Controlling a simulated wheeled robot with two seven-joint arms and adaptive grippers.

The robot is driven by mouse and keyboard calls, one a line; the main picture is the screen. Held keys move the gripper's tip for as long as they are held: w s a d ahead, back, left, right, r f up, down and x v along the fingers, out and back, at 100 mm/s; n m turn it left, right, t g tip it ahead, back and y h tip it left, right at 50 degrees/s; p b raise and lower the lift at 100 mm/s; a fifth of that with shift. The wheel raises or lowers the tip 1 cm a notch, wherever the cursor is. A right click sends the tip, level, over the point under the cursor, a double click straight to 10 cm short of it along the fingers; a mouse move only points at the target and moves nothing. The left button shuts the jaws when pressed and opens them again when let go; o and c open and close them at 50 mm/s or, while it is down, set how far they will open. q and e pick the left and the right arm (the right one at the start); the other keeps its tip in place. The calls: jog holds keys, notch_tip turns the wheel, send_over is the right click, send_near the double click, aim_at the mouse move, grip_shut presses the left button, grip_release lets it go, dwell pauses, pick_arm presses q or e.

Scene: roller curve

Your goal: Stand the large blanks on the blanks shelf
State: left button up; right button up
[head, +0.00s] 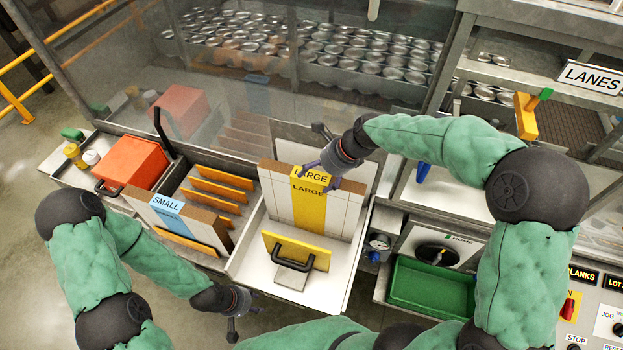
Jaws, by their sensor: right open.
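Large blanks stand upright as a stack with brown edges, white faces and a yellow band marked LARGE (311,205). They are in a white open bay (335,265), which may be the blanks shelf; I cannot tell for sure. My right gripper (317,160) is open at the stack's top edge, over its upper right part. I cannot tell whether its fingers touch the blanks. My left gripper (243,316) is low in front of the bay's front edge, apart from the blanks. Its fingers look spread, with nothing between them.
A yellow plate with a black handle (294,256) stands in front of the large stack. Small blanks (178,215) and orange dividers (218,190) are to the left, beyond them a red-orange box (130,163). A green tray (430,288) is at right. Clear panels stand behind.

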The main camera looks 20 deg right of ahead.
jog(key=v, duration=0.7)
jog(key=shift+r, duration=0.1)
